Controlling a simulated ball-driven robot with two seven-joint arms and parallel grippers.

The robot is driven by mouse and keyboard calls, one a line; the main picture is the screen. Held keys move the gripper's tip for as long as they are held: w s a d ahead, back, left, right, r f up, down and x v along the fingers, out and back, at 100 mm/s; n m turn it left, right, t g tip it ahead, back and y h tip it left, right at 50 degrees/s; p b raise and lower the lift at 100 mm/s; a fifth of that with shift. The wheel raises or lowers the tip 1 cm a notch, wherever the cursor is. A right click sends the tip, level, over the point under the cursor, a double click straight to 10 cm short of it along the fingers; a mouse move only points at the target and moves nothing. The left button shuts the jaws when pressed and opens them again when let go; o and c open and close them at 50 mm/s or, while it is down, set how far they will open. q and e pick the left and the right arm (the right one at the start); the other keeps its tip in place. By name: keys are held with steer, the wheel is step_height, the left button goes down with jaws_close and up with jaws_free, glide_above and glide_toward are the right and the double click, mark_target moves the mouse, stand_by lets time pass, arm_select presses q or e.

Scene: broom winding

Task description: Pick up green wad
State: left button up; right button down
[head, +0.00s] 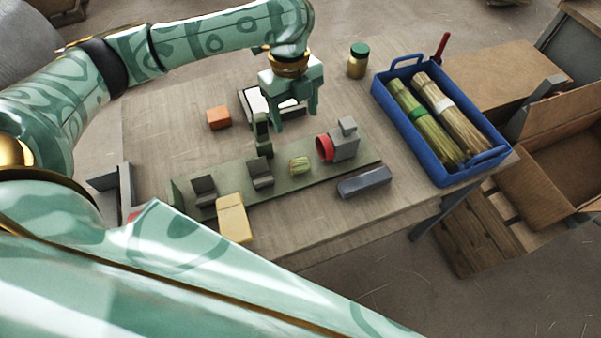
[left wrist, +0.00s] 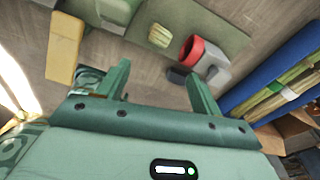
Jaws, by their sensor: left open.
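The green wad (head: 300,165) is a small pale yellow-green bundle lying on the long green board (head: 350,166), left of a red ring on a grey block. It also shows in the left wrist view (left wrist: 159,36), ahead of the fingers. My left gripper (head: 296,118) is open and empty, pointing down above the table, farther back than the wad and apart from it. Its two spread fingers also show in the left wrist view (left wrist: 158,69). My right gripper is out of view.
A red ring on a grey block (head: 346,142), grey brackets (head: 260,172) and a green post (head: 262,134) stand on or by the board. A yellow block (head: 233,217) and a dark grey bar (head: 364,182) lie in front. A blue crate (head: 416,155) of straw bundles is right.

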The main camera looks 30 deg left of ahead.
arm_select(q)
steer(key=b, duration=0.5)
glide_toward(298, 162)
steer(key=f, duration=0.3)
steer(key=d+f, duration=0.1)
steer(key=f, duration=0.1)
steer(key=f+b, duration=0.3)
steer(key=f, duration=0.2)
steer(key=shift+s+f, duration=0.2)
steer(key=shift+r, duration=0.15)
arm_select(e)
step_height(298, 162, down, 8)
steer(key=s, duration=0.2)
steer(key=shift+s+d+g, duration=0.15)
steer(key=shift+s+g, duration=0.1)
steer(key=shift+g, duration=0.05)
arm_select(q)
steer(key=c, duration=1.1)
